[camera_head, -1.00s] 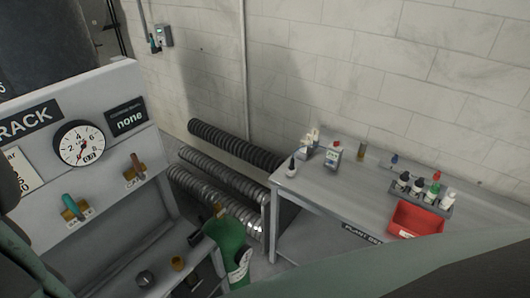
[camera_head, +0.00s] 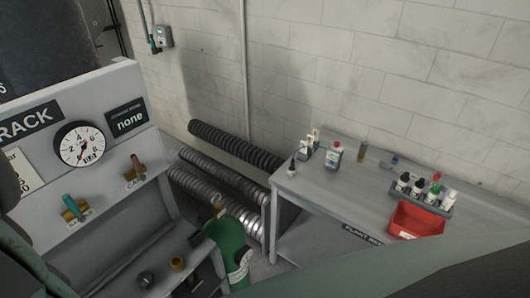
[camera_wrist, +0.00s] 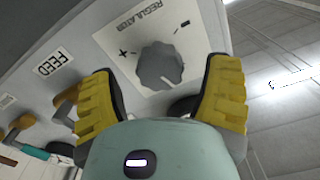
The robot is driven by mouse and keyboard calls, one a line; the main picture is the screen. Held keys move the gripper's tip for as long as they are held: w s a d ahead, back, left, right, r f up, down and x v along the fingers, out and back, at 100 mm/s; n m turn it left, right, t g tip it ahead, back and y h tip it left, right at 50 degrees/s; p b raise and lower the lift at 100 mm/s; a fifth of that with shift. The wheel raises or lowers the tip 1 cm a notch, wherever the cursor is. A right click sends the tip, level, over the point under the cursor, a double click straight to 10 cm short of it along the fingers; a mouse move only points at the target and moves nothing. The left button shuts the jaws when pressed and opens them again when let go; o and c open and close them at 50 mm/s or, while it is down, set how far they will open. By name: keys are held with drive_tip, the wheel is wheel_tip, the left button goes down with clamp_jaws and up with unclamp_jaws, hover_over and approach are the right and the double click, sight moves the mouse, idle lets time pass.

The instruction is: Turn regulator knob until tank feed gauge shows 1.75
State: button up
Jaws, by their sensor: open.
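The regulator knob (camera_wrist: 161,66) is grey and scalloped, with a white pointer line, on a white plate marked REGULATOR with plus and minus signs. My gripper (camera_wrist: 163,72) is open, with one yellow-padded finger on each side of the knob in the wrist view. I see gaps between the pads and the knob; how far the fingertips reach along it I cannot tell. A round white gauge (camera_head: 79,147) with a black rim and a small readout is on the rack panel in the head view. Its exact reading is too small to tell. The knob is not visible in the head view.
A green cylinder (camera_head: 227,240) stands between the rack and a grey bench (camera_head: 340,205) holding bottles and a red bin (camera_head: 416,219). Ribbed hoses (camera_head: 236,146) lie along the wall.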

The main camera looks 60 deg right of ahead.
drive_tip(key=s, duration=0.9)
drive_tip(key=shift+s+a, duration=0.15)
drive_tip(key=shift+s, duration=0.15)
drive_tip(key=shift+o, duration=0.3)
